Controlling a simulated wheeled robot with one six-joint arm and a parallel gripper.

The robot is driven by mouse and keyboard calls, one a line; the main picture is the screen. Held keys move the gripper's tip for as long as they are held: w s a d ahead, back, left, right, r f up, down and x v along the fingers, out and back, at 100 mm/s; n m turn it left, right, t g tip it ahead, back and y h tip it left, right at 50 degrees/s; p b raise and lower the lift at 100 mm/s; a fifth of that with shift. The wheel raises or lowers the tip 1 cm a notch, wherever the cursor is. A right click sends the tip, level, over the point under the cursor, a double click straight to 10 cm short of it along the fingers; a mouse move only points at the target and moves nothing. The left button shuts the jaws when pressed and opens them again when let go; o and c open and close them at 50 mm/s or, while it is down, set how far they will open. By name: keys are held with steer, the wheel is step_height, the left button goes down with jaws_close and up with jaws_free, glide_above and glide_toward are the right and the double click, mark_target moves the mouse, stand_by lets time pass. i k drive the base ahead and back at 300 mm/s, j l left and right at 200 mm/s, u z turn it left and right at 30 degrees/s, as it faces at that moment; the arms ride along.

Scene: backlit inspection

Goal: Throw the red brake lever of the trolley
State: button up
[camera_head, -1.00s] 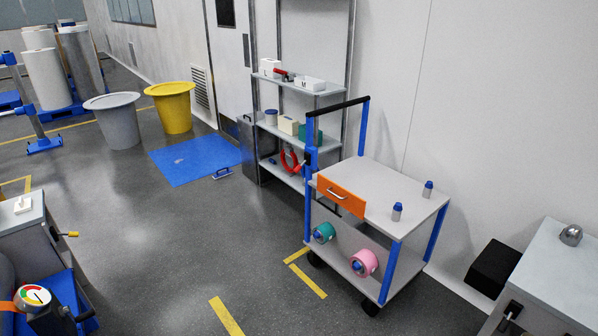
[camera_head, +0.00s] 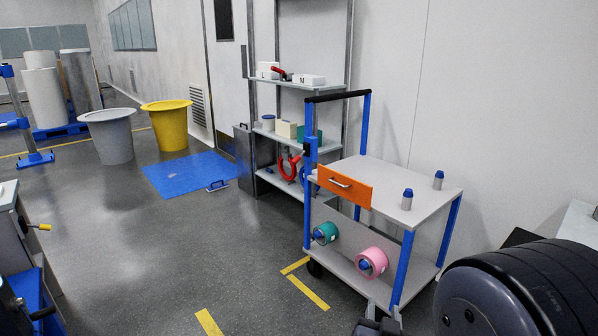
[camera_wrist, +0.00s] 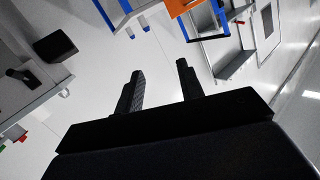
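The trolley (camera_head: 420,207) stands at centre right, with blue posts, a black push handle (camera_head: 338,95), grey shelves and an orange drawer (camera_head: 344,187). I cannot make out a red brake lever on it in either view. Part of the trolley, with the orange drawer (camera_wrist: 181,6), shows at the top of the wrist view. There my gripper (camera_wrist: 160,87) has its two dark fingers apart with nothing between them. It is apart from the trolley.
Two blue-capped bottles (camera_head: 407,199) stand on the trolley top; a teal roll (camera_head: 326,233) and a pink roll (camera_head: 372,262) lie below. A shelf rack (camera_head: 300,139) stands behind, with a red horseshoe-shaped thing (camera_head: 289,168).

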mark_target(297, 158)
steer(key=i+j+z, duration=0.1)
steer(key=i+j, duration=0.25)
steer(key=i+j+z, duration=0.1)
steer(key=i+j, duration=0.2)
steer(key=i+j+z, duration=0.15)
steer(key=i+j, duration=0.15)
steer(key=j, duration=0.2)
steer(key=i+j+z, duration=0.1)
steer(key=i+j, duration=0.15)
steer(key=j, duration=0.2)
steer(key=i+j+z, duration=0.1)
steer(key=i+j, duration=0.15)
steer(key=j, duration=0.2)
steer(key=i+j+z, duration=0.1)
steer(key=i+j, duration=0.15)
steer(key=j, duration=0.25)
steer(key=i+j+z, duration=0.15)
steer(key=j, duration=0.35)
steer(key=i+j+z, duration=0.1)
steer(key=i+j, duration=0.2)
steer(key=j, duration=0.2)
